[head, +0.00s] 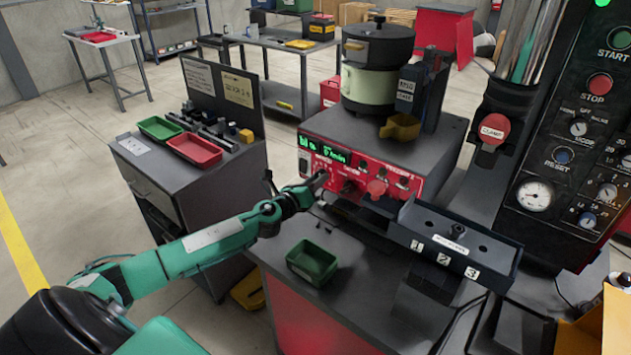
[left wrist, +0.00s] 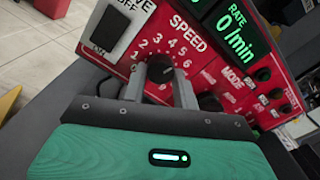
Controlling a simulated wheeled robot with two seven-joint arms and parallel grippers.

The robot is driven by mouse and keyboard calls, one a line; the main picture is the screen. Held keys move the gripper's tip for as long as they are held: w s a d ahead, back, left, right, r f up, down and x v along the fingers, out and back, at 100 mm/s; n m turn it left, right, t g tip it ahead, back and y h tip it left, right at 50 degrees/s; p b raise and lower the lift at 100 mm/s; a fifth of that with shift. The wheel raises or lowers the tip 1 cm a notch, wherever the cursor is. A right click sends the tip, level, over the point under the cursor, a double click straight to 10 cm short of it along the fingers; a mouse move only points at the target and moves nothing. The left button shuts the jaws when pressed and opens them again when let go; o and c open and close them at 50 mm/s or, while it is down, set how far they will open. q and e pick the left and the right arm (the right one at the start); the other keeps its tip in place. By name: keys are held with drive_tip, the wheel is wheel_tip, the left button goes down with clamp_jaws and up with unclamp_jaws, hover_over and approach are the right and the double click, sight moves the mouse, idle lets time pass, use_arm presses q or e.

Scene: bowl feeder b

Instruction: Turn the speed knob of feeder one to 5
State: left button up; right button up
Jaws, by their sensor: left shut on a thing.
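The feeder's red control panel (head: 430,187) faces me below the bowl in the head view, with green digits on its display. In the left wrist view the speed knob (left wrist: 160,68) is a dark round knob under the word SPEED, with a scale of numbers around it. My left gripper (head: 320,181) reaches the left part of the panel. Its two fingers (left wrist: 160,88) are shut on the speed knob, one on each side. The knob's pointer is too unclear to read. The display (left wrist: 233,35) reads RATE 0/min. My right gripper is not in view.
An ON/OFF switch (left wrist: 112,32) and a MODE knob (left wrist: 210,102) flank the held knob. A red mushroom button (head: 376,188) sits further right on the panel. A green bin (head: 312,262) and a numbered tray (head: 455,243) stand in front of the feeder.

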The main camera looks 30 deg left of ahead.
use_arm(q)
drive_tip(key=shift+f, duration=0.15)
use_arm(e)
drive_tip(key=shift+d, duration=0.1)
use_arm(q)
drive_tip(key=o, duration=1)
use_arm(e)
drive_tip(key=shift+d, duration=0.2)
use_arm(q)
drive_tip(key=s+b, duration=0.1)
drive_tip(key=s, duration=0.3)
drive_tip(key=s+b, duration=0.1)
drive_tip(key=s, duration=0.4)
drive_tip(key=s+a+b, duration=0.1)
drive_tip(key=s, duration=0.3)
drive_tip(key=shift+s, duration=0.4)
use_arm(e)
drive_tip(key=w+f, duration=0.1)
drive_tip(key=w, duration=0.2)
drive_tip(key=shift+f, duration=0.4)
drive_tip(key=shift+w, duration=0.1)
